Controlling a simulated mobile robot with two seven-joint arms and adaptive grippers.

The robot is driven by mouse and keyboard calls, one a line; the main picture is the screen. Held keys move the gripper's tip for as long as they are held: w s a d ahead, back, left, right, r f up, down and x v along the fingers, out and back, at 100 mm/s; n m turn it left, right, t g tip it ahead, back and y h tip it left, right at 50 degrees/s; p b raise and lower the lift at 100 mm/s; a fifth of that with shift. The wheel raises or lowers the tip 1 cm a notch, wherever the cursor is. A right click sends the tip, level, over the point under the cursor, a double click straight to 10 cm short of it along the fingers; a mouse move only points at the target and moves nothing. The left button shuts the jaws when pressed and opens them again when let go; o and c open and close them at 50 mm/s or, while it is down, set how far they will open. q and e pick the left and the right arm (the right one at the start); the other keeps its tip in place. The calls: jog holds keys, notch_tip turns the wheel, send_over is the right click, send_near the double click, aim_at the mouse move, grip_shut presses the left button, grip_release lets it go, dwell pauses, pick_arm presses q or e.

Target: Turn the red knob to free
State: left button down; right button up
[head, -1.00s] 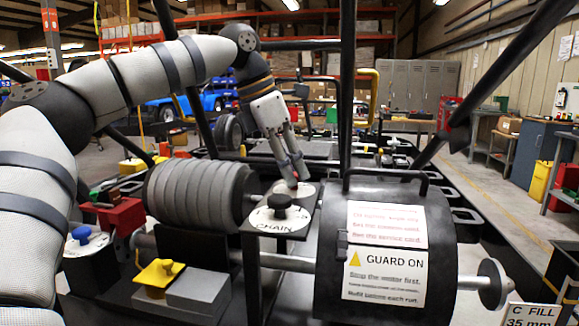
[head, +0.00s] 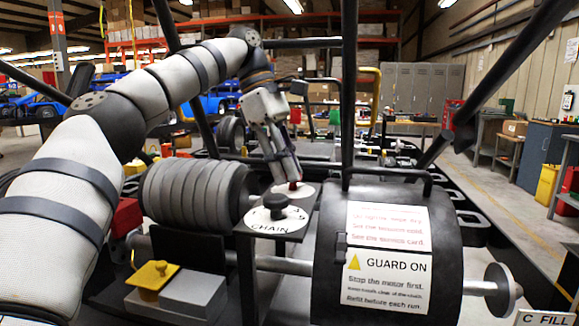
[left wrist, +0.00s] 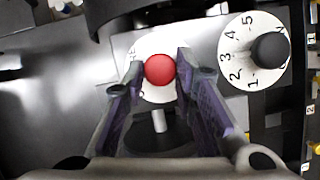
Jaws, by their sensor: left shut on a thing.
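The red knob (left wrist: 160,69) sits between the two fingers of my left gripper (left wrist: 158,75) in the left wrist view, on a white round dial plate (left wrist: 150,46). Its labels are mostly covered. In the head view my left gripper (head: 292,184) points down at the plate behind the black knob, with a bit of red at its fingertips. The gripper is shut on the red knob. My right gripper is not in view.
A black knob (head: 276,201) on a white dial marked CHAIN stands just in front. A ribbed grey drum (head: 190,190) is at left, and a black guard (head: 335,265) labelled GUARD ON at right. Black frame bars (head: 348,90) rise around the arm.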

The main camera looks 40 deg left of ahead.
pick_arm(q)
jog(key=shift+m, duration=0.3)
jog(key=c, duration=1.3)
grip_release()
